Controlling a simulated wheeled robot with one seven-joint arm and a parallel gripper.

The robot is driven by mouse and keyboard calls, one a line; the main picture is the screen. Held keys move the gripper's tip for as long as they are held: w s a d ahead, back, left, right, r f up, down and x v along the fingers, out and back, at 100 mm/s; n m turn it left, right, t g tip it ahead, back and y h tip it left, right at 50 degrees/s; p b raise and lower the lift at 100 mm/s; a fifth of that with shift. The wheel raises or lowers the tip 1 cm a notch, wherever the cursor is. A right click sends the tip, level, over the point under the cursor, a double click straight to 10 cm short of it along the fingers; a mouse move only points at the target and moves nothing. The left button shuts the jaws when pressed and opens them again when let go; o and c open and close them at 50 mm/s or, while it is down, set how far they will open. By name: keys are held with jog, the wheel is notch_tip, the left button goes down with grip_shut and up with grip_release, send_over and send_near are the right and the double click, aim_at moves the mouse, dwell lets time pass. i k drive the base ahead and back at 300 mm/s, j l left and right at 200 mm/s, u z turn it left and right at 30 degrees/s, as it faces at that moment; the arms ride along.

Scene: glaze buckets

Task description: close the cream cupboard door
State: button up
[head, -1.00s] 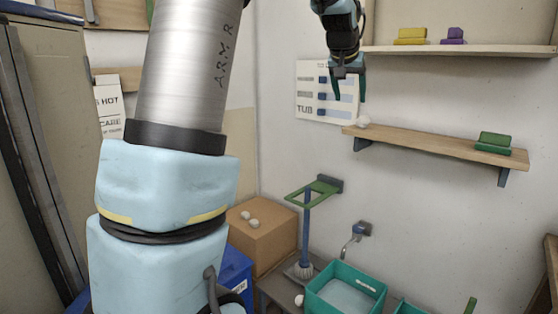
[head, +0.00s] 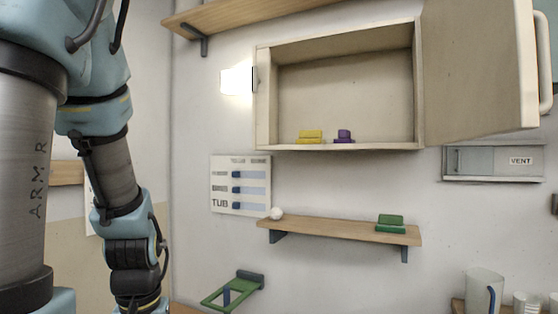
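The cream cupboard (head: 262,100) hangs on the wall in the head view, with its front open. Its cream door (head: 475,75) is hinged on the right side and stands wide open, swung out toward me. A pale vertical handle (head: 544,62) is on the door's outer right edge. Inside, a yellow block (head: 311,136) and a purple block (head: 344,136) sit on the cupboard floor. My arm hangs down at the left of the view, apart from the door. My gripper is below the picture's bottom edge and does not show.
A wooden shelf (head: 340,229) below the cupboard holds a white ball (head: 277,213) and green blocks (head: 390,221). Another shelf (head: 240,18) is at upper left. A vent panel (head: 492,161) is under the door. A white pitcher (head: 484,290) stands at lower right. The space before the cupboard looks clear.

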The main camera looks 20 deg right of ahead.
aim_at(480, 66)
jog(key=k+z, duration=0.2)
jog(key=z, duration=0.15)
jog(key=k+l+z, duration=0.15)
jog(key=z, duration=0.2)
jog(key=k+l+z, duration=0.15)
jog(key=z, duration=0.25)
